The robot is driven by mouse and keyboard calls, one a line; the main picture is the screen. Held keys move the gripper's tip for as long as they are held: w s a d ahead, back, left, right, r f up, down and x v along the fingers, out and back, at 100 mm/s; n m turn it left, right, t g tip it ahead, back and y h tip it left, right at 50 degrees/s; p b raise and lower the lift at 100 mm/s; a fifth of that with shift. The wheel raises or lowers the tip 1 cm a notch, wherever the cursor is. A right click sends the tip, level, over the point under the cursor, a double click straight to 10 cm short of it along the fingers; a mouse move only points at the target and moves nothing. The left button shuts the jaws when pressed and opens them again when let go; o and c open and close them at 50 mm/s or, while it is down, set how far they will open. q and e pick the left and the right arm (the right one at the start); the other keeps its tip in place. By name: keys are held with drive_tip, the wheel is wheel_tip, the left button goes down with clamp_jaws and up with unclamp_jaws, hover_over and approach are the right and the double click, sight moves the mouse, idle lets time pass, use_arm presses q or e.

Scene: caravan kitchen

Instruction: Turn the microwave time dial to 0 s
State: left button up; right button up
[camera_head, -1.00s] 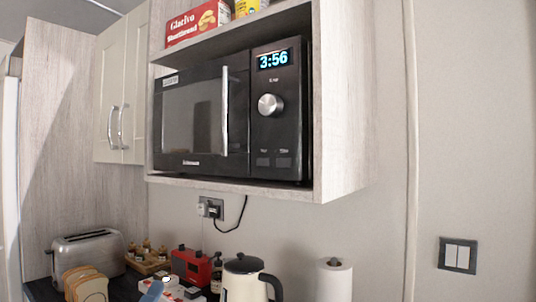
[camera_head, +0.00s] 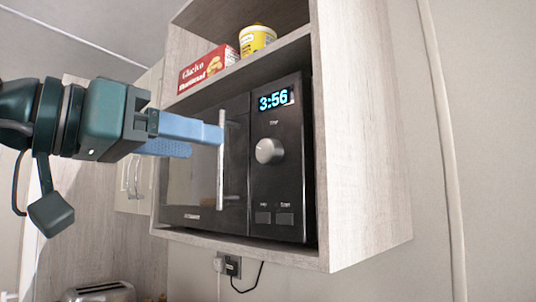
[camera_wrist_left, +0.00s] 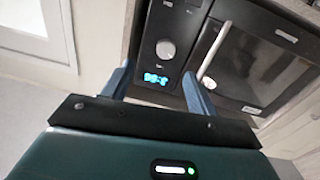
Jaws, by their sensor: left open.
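The black microwave (camera_head: 262,198) sits in a wooden wall cabinet. Its round silver dial (camera_head: 268,150) is on the right-hand panel, below a blue display (camera_head: 273,98) reading 3:56. My left gripper (camera_head: 205,141) comes in from the left with blue fingers apart and empty. In the head view it overlaps the microwave door near the silver handle (camera_head: 221,185), left of the dial. In the left wrist view the picture is rotated; the dial (camera_wrist_left: 166,49) appears beyond and between the open fingers (camera_wrist_left: 158,72), not touched. My right gripper is not in view.
The vertical door handle (camera_wrist_left: 213,50) stands out close to one finger in the left wrist view. A red box (camera_head: 206,68) and a yellow tub (camera_head: 257,40) stand on the shelf above. The cabinet side wall (camera_head: 362,130) bounds the microwave on the right.

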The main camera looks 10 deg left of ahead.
sight(264, 152)
use_arm(q)
drive_tip(key=shift+t+y, duration=0.3)
drive_tip(key=shift+y, duration=0.1)
drive_tip(key=p+x, duration=0.1)
drive_tip(key=x, duration=0.2)
drive_tip(key=p+x, duration=0.1)
drive_tip(key=x, duration=0.3)
drive_tip(key=p+x, duration=0.1)
drive_tip(key=x, duration=0.3)
drive_tip(key=shift+w+a+r, duration=0.2)
drive_tip(key=shift+w+r, duration=0.15)
drive_tip(key=shift+r, duration=0.05)
drive_tip(key=shift+w+d, duration=0.25)
drive_tip(key=shift+w, duration=0.2)
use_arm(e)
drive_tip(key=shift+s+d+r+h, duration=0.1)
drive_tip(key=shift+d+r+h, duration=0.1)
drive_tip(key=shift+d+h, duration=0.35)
use_arm(q)
drive_tip(key=shift+c, duration=0.6)
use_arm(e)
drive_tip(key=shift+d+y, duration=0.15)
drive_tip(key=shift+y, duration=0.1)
use_arm(q)
drive_tip(key=c, duration=0.9)
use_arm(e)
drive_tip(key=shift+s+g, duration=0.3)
